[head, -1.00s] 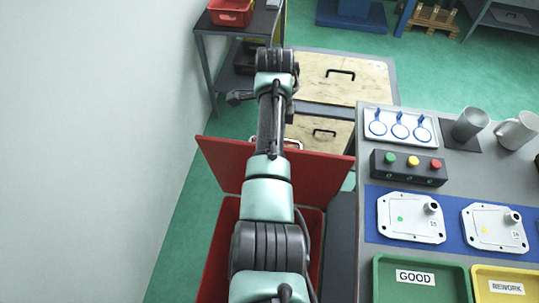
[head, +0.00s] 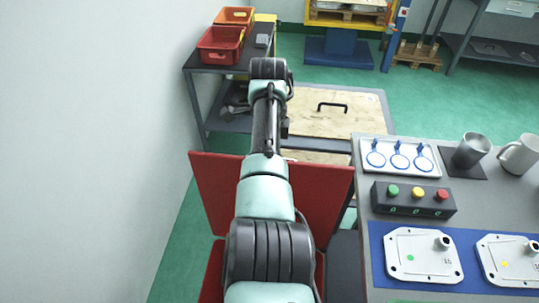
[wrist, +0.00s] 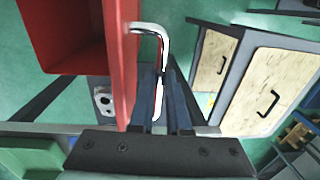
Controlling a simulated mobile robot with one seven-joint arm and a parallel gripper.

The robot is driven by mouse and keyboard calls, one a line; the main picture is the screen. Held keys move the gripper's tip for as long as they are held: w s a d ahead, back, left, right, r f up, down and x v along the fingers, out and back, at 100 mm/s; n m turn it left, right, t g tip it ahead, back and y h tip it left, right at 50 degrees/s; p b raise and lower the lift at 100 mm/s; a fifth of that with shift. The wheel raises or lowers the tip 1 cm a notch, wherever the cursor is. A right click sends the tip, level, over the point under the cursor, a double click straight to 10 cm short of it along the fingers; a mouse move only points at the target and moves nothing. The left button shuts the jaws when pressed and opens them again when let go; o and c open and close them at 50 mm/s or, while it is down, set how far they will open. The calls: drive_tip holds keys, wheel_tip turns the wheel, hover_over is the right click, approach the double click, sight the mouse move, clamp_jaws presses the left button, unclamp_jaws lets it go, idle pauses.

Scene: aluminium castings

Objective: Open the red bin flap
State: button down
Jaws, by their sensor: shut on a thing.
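The red bin flap (head: 318,195) stands raised in the head view, its broad face visible on both sides of my arm. The red bin (head: 211,275) is below it, mostly hidden by my arm. In the wrist view the flap (wrist: 122,65) is seen nearly edge-on, beside the open red bin (wrist: 65,40). A bright bent metal handle (wrist: 150,28) sticks out from the flap and runs down between my fingers. My gripper (wrist: 164,78) is shut on this handle. In the head view my arm hides the gripper.
The workbench on the right holds a button box (head: 413,199), a white tray with blue rings (head: 400,157), castings (head: 423,255) and mugs. A wooden-fronted cabinet (head: 330,110) stands beyond the flap. A shelf (head: 205,68) with bins is at the back left. A wall closes the left side.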

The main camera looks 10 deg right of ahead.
drive_tip(key=c, duration=0.9)
unclamp_jaws()
drive_tip(key=shift+s+a+f, duration=0.1)
drive_tip(key=shift+f, duration=0.2)
drive_tip(key=shift+r, duration=0.1)
drive_tip(key=shift+r, duration=0.55)
drive_tip(key=r, duration=1.1)
drive_tip(key=shift+s+a+r, duration=0.1)
drive_tip(key=shift+s+r, duration=0.25)
drive_tip(key=shift+r, duration=0.05)
